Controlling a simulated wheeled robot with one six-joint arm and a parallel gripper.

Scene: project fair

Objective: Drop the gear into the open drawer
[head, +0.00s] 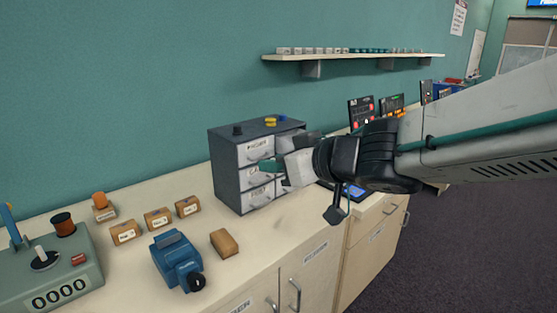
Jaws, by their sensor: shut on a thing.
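My gripper (282,166) reaches in from the right, in front of the grey drawer cabinet (226,172). It is shut on a small teal piece (267,165) that shows at its tip. This is likely the gear, but its teeth are too small to make out. The cabinet has pale labelled drawer fronts (255,150) in its left column. These look shut. My gripper and wrist hide much of the right column, so I cannot tell which drawer is open.
On the counter (215,285) are a blue vise-like device (177,261), a brown block (224,243), several small boxes (158,219) and a counter machine (60,275). A shelf (350,57) hangs above.

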